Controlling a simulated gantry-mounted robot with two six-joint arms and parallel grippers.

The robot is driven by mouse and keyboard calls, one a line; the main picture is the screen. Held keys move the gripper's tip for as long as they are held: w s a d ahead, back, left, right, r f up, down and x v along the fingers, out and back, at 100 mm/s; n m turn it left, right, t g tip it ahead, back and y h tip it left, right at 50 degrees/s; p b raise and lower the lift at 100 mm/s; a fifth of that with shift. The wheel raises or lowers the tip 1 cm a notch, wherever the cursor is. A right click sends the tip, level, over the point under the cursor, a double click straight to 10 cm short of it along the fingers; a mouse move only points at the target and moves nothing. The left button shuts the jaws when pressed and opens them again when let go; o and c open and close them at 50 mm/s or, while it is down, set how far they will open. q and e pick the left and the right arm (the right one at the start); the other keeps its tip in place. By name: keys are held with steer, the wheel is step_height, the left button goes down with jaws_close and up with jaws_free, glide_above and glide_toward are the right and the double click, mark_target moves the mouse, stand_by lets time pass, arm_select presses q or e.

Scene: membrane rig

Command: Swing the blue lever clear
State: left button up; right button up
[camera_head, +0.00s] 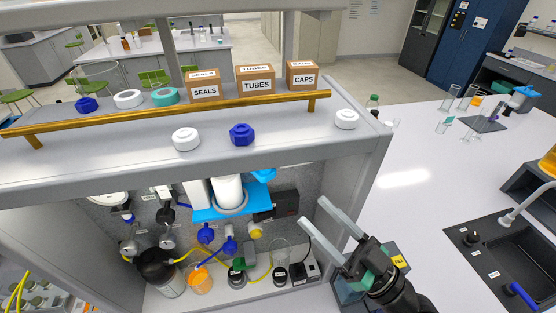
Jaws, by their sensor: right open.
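A thin blue lever (212,257) shows low in the rig, slanting down to the left from a dark blue valve fitting (229,246). A second dark blue fitting (205,234) is just left of it. I cannot tell for certain which blue part is the task's lever. My right gripper (313,212) is open and empty at the right side of the rig's opening, with its two pale fingers pointing up and left. It is apart from the lever, to its right. My left gripper is not in view.
A bright blue bracket (203,215) holds a white cylinder (228,190) above the fittings. An orange beaker (200,282) and yellow tubing stand below. The overhead shelf (100,149) carries boxes and caps. The right bench (425,190) has free room.

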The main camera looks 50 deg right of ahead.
mark_target(274, 174)
steer(key=p+x, duration=0.1)
steer(key=x, duration=0.6)
steer(key=p+x, duration=0.1)
steer(key=x, duration=0.3)
steer(key=shift+w+a+r+p, duration=0.15)
steer(key=shift+w+a+p, duration=0.15)
steer(key=shift+w, duration=0.05)
steer(key=shift+c, duration=0.3)
